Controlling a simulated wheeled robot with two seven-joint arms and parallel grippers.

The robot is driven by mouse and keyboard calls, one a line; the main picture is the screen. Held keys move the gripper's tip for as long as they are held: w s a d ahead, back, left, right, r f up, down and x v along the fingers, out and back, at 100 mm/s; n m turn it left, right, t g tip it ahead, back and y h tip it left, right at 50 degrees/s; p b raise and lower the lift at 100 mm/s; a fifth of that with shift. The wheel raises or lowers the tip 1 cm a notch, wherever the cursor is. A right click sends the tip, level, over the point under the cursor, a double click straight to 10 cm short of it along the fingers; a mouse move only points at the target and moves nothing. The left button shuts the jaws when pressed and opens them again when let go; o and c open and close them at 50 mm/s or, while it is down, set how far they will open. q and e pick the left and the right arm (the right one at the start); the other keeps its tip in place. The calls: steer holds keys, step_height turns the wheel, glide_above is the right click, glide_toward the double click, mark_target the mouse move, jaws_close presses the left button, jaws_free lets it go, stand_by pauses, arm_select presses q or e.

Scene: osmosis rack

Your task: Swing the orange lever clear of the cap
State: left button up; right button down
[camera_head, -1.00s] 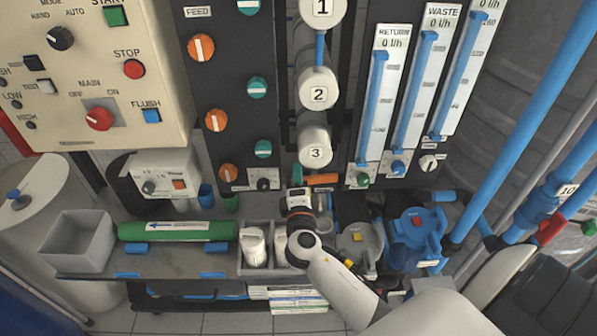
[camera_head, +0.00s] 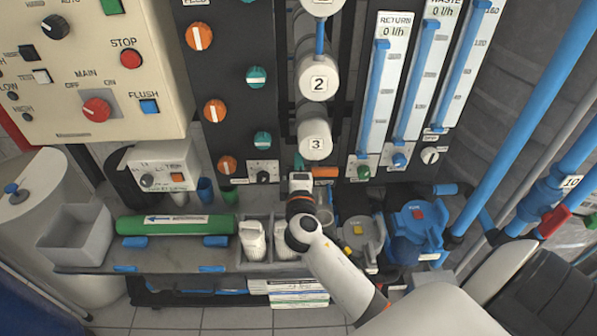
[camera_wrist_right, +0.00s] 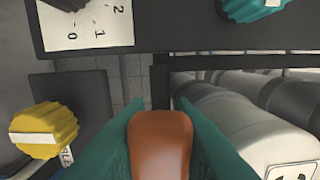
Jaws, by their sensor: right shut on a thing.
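The orange lever (camera_head: 325,172) shows below the white end cap (camera_head: 316,143) marked 3 in the head view. It sticks out to the right of my right gripper (camera_head: 299,169). In the right wrist view the orange lever (camera_wrist_right: 160,145) lies between the two teal fingers of my right gripper (camera_wrist_right: 160,130), which are shut on it. A white cylinder (camera_wrist_right: 250,125) with a label lies to the right of the fingers there. The lever's far end and its pivot are hidden. My left gripper is not in view.
A yellow knob (camera_wrist_right: 45,130) is left of the fingers and a teal knob (camera_wrist_right: 250,8) is above. Flow meters (camera_head: 385,95) stand to the right. A blue housing (camera_head: 417,228) and white bottles (camera_head: 254,240) are below. Blue pipes (camera_head: 530,130) run at the far right.

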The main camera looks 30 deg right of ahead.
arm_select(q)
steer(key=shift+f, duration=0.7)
arm_select(e)
steer(key=shift+r+m, duration=0.25)
steer(key=shift+m, duration=0.65)
steer(key=c, duration=1.2)
jaws_free()
steer(key=shift+c, duration=0.2)
